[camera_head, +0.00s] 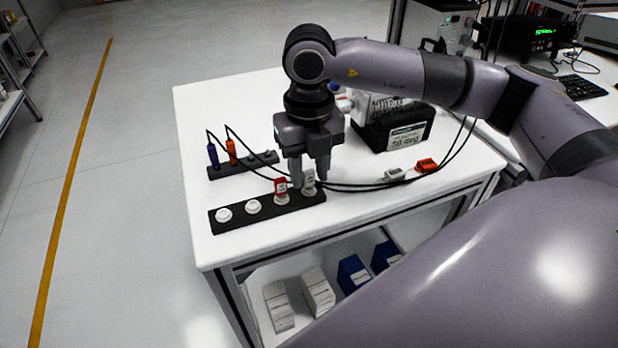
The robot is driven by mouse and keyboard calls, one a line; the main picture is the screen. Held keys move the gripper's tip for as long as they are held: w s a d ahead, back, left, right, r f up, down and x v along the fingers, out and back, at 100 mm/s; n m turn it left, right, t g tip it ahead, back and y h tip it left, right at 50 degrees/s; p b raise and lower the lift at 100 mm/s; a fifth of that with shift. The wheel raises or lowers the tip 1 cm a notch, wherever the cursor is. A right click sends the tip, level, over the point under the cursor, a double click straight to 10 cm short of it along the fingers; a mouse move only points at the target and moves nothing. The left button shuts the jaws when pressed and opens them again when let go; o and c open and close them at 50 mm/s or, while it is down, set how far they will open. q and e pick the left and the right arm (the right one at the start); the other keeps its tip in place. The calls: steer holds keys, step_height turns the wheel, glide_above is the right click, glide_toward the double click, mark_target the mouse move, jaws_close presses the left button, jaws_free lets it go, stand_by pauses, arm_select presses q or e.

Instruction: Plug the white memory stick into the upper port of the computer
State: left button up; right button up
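The white memory stick (308,181) stands upright in the right end of the front black holder strip (238,221). My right gripper (309,177) points down over it with its fingers apart, one on each side of the stick. I cannot tell whether either finger touches it. A red stick (281,187) stands in the same strip, just left of the gripper. I cannot tell which device is the computer; a grey-white machine (425,22) stands at the back, and no upper port can be made out. My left gripper is not in view.
A black box (407,132) with labels sits behind my gripper. A rear strip (218,171) has purple (213,155) and orange (231,150) handled plugs with black cables. White (395,174) and orange (425,165) connectors lie to the right. The table's (200,105) left back corner is clear.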

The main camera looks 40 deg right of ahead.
mark_target(309, 171)
jaws_close()
steer(key=shift+r, duration=0.15)
steer(key=shift+r+p, duration=0.9)
steer(key=shift+r, duration=0.3)
steer(key=shift+r+p, duration=0.95)
steer(key=shift+r, duration=0.5)
steer(key=shift+f, duration=0.1)
